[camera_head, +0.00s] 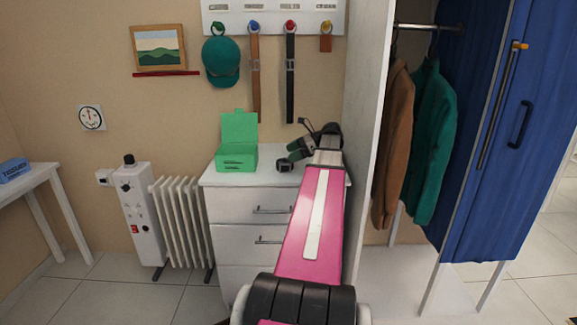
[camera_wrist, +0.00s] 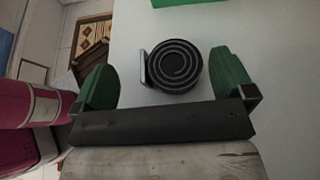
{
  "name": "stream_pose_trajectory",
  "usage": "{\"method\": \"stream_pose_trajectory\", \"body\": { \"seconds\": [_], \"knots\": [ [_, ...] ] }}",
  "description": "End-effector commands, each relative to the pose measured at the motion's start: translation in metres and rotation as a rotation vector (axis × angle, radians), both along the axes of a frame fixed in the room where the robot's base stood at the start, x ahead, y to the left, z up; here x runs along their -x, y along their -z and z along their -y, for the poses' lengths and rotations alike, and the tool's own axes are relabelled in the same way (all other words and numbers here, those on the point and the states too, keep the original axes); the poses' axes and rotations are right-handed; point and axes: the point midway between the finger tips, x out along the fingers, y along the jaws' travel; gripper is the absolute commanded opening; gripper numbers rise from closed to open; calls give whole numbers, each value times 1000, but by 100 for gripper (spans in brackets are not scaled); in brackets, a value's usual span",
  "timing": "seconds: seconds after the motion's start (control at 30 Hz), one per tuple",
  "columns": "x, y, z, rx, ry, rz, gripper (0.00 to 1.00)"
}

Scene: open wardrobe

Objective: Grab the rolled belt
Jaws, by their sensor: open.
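The rolled belt (camera_wrist: 175,66) is a dark coil with a metal buckle on its left side, lying on the white dresser top in the wrist view. It also shows in the head view (camera_head: 285,165), small and dark, just left of my gripper. My gripper (camera_wrist: 166,80) is open, with one green finger to each side of the coil. The coil lies between and slightly beyond the fingertips and seems apart from both. In the head view my gripper (camera_head: 299,150) is above the dresser top, partly hidden by my own arm.
A green box (camera_head: 237,157) with its lid up stands on the white dresser (camera_head: 240,205), left of the belt. Two hanging belts (camera_head: 290,78) and a teal cap (camera_head: 221,62) hang on the wall behind. The wardrobe side panel (camera_head: 377,130) rises close on the right.

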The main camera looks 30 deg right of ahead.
Motion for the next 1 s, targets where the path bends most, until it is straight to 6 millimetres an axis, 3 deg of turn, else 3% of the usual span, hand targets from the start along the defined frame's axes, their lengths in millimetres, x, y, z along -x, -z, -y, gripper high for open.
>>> {"method": "stream_pose_trajectory", "body": {
  "seconds": [0.1, 0.23, 1.0],
  "knots": [
    [7, 11, 19, -31, 17, 26, 100],
    [9, 17, 22, -42, 23, 38, 100],
    [-25, 45, -36, -41, 22, 38, 100]
  ]
}}
